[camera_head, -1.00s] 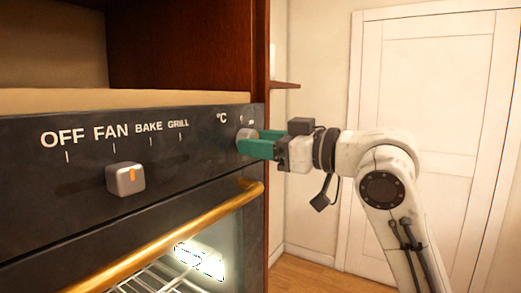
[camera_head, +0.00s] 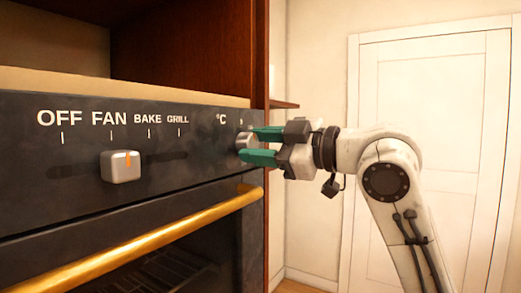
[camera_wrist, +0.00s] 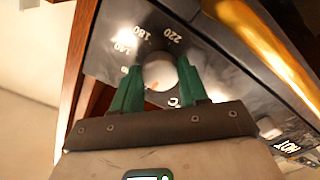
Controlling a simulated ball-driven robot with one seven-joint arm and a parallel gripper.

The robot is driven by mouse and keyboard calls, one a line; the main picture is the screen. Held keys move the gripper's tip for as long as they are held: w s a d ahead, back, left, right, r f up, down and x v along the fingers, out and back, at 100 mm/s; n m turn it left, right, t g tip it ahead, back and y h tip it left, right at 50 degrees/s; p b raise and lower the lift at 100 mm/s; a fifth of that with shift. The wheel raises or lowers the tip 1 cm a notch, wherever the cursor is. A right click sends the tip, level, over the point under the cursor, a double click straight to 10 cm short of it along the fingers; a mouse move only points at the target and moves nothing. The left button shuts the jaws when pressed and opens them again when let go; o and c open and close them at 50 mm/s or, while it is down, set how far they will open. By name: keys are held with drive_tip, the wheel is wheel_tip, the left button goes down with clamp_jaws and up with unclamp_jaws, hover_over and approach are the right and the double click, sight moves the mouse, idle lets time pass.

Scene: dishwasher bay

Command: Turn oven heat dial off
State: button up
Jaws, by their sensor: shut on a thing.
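The round silver heat dial (camera_head: 245,141) is at the right end of the black oven panel, below the °C mark. In the wrist view, the dial (camera_wrist: 159,72) has an orange mark on its lower edge, and the numbers 140, 180 and 220 show around it. My gripper (camera_head: 254,144) is shut on the dial, one green finger above and one below. In the wrist view, my gripper (camera_wrist: 159,76) has a finger on each side of the dial. The fingers hide part of the scale.
A square silver selector knob (camera_head: 122,166) with an orange mark sits by FAN on the panel. The gold oven handle (camera_head: 150,236) runs below. The oven window (camera_head: 150,275) is dark. A wooden cabinet side (camera_head: 262,50) rises by the dial. A white door (camera_head: 432,140) stands at right.

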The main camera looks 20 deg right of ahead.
idle(0.3)
drive_tip(key=o, duration=1.1)
drive_tip(key=shift+c, duration=0.2)
drive_tip(key=b+v, duration=0.2)
drive_tip(key=v, duration=0.9)
drive_tip(key=shift+w, duration=0.1)
